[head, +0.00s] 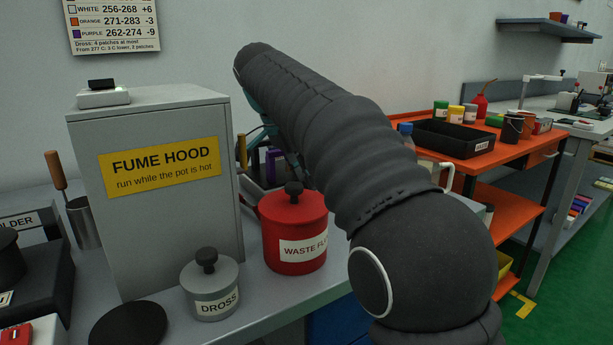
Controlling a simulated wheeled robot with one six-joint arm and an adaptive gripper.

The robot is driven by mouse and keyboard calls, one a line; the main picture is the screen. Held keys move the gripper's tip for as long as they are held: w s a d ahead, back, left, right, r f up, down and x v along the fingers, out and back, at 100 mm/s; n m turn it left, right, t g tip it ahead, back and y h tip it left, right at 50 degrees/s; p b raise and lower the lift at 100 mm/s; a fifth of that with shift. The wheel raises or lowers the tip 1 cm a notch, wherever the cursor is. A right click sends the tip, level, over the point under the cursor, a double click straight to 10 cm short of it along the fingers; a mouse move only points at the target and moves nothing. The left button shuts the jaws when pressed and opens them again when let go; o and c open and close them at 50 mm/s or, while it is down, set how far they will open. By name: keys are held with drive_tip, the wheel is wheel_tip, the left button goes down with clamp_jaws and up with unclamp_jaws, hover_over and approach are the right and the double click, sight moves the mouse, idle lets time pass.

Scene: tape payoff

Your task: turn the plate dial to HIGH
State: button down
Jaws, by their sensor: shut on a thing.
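I cannot make out the plate or its dial in the head view, so its setting does not show. My arm crosses the middle of the view in a dark ribbed sleeve, reaching away over the bench to beside the fume hood (165,220). My gripper's fingers are not seen; the arm and the hood hide the area around its far end. A small teal part shows below that end, and I cannot tell what it belongs to.
A red waste lidded pot (290,262) and a grey DROSS pot (208,285) stand by the hood near the bench's front edge. A black round lid (128,325) lies left of them. An orange cart (395,155) with a black tray (440,140) stands right.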

drive_tip(key=shift+m+g+h, duration=0.3)
drive_tip(key=shift+m+g, duration=0.3)
drive_tip(key=shift+m, duration=0.9)
drive_tip(key=c, duration=1)
unclamp_jaws()
drive_tip(key=shift+a, duration=0.1)
drive_tip(key=shift+o, duration=0.2)
